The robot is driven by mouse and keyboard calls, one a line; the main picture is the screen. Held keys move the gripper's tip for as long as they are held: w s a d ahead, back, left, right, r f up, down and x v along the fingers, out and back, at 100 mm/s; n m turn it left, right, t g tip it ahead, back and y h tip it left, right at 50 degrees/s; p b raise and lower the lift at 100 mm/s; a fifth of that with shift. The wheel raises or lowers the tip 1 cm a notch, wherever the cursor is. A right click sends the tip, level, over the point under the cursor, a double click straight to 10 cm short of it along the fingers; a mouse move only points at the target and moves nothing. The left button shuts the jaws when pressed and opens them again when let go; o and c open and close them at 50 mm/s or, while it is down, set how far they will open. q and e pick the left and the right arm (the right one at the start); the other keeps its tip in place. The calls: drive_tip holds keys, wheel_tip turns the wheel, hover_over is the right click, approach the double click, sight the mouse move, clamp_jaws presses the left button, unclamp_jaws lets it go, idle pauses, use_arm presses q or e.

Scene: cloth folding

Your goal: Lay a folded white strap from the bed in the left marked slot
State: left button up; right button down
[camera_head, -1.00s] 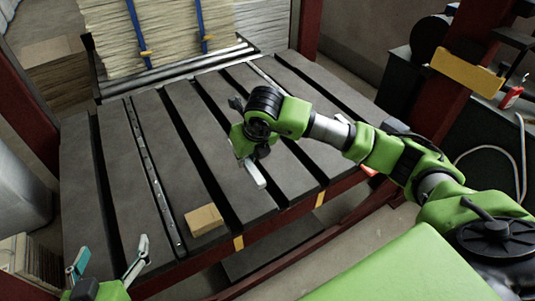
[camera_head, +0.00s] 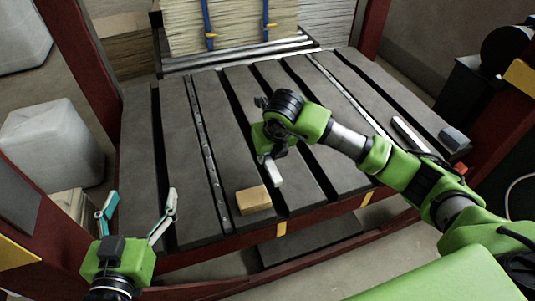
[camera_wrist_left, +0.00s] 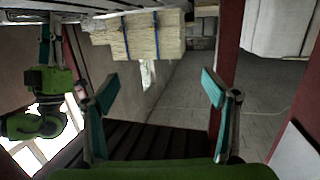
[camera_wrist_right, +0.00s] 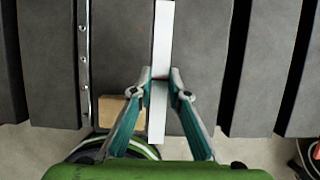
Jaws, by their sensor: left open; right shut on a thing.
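The white strap (camera_wrist_right: 161,45) is a long narrow strip held in my right gripper (camera_wrist_right: 158,82). In the head view, only a short white end of the strap (camera_head: 275,173) shows below my right gripper (camera_head: 267,153), low over the front part of the slotted grey bed (camera_head: 242,105). In the right wrist view it runs along a dark slot, partly covering it; I cannot tell whether it touches the bed. A yellow mark (camera_head: 280,228) on the bed's front edge lines up with the left marked slot (camera_head: 264,178). My left gripper (camera_head: 138,205) is open and empty at the front left.
A wooden block (camera_head: 253,200) lies on the front of the bed, left of the strap. Another yellow mark (camera_head: 367,198) is further right. A pale bar (camera_head: 410,135) and a grey block (camera_head: 453,138) lie at the bed's right. Strapped stacked sheets (camera_head: 240,25) stand behind.

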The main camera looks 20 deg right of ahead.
drive_tip(key=shift+f+b, duration=0.4)
drive_tip(key=shift+f, duration=0.25)
drive_tip(key=shift+f+b, duration=0.35)
drive_tip(key=shift+f, duration=0.15)
drive_tip(key=shift+f+b, duration=0.45)
drive_tip(key=shift+f, duration=0.5)
drive_tip(key=shift+f+b, duration=0.75)
use_arm(q)
drive_tip(key=s+r+t+h, duration=0.2)
drive_tip(key=r+t, duration=0.3)
drive_tip(key=r, duration=0.4)
drive_tip(key=s+r+t+h, duration=0.2)
drive_tip(key=s+r+t, duration=0.3)
drive_tip(key=r, duration=0.5)
drive_tip(key=shift+d+r+t, duration=0.15)
drive_tip(key=shift+d+t, duration=0.15)
drive_tip(key=shift+t, duration=0.3)
use_arm(e)
drive_tip(key=shift+f, duration=0.2)
